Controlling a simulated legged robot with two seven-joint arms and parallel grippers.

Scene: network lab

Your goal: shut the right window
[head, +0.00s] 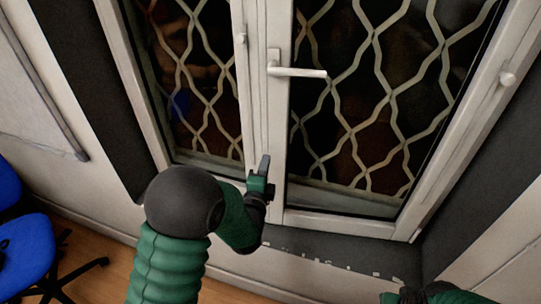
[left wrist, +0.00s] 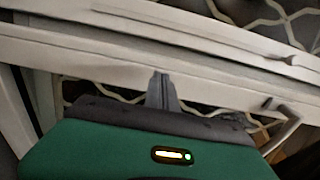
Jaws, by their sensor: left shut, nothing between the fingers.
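The right window (head: 340,226) is a white-framed pane on the right of the head view, with patterned bars behind its glass. Its white lever handle (head: 298,72) points right from the upper left stile. The handle also shows at the right of the left wrist view (left wrist: 284,127). I cannot tell whether this window stands slightly ajar. My left gripper (head: 264,165) is shut and empty, fingertips pointing up, in front of the lower part of the middle stiles, below the handle. In the left wrist view its fingers (left wrist: 162,88) overlap a white frame bar; contact is unclear. My right gripper is not visible.
The left window (head: 190,95) is beside it, with similar bars. A dark ledge (head: 300,245) runs below the frame. A blue chair (head: 25,245) stands at the lower left on the wooden floor. Part of my right arm (head: 437,294) shows at the bottom right.

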